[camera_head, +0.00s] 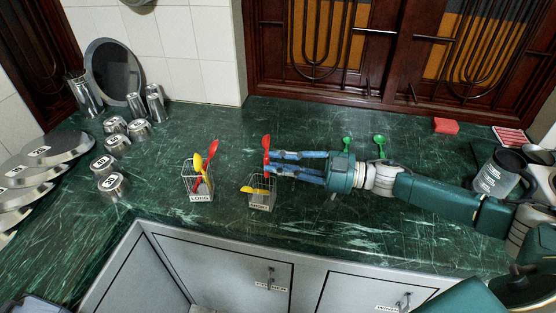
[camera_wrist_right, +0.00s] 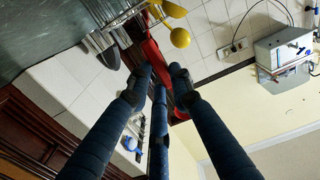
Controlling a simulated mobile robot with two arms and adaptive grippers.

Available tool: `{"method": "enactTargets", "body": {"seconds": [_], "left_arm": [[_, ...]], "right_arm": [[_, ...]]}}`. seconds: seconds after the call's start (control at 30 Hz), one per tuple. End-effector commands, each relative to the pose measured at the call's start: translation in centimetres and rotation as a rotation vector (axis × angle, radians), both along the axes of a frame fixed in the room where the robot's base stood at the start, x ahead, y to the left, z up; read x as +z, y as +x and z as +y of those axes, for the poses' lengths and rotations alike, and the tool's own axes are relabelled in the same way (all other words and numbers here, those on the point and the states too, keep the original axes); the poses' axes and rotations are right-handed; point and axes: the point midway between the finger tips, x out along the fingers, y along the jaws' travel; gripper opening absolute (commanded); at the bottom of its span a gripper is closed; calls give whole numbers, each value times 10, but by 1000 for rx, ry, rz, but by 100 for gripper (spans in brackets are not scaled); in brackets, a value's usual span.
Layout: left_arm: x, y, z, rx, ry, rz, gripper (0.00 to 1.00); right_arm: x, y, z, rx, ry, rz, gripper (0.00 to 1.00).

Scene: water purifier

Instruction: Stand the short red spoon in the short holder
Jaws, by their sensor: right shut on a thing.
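The short red spoon (camera_head: 266,142) is at the fingertips of my right gripper (camera_head: 271,164), roughly upright with its head up. The gripper is shut on it. The short holder (camera_head: 262,208), a wire basket labelled SHORT, stands just below the fingertips in the head view, with a yellow spoon (camera_head: 256,190) leaning in it. Whether the red spoon's lower end is above, behind or inside the holder I cannot tell. In the right wrist view the red spoon (camera_wrist_right: 155,55) runs between the blue fingers, with yellow spoon heads (camera_wrist_right: 180,38) nearby. My left gripper is not in view.
A long holder (camera_head: 200,197) with yellow and red spoons stands to the left. Two green spoons (camera_head: 380,141) are at the back, close to my right arm. Metal cups (camera_head: 117,145) and plates (camera_head: 50,152) fill the far left. Counter between the holders is clear.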

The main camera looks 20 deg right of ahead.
Motion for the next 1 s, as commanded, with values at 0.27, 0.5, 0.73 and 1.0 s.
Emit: {"method": "enactTargets", "body": {"seconds": [0.27, 0.5, 0.73, 1.0], "left_arm": [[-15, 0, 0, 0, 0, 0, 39], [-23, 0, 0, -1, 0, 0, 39], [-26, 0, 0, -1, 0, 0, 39], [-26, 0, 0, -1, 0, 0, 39]], "right_arm": [[-26, 0, 0, 0, 0, 1, 2], [-41, 0, 0, 0, 1, 1, 2], [-47, 0, 0, 0, -1, 1, 2], [-47, 0, 0, 0, 0, 0, 2]]}}
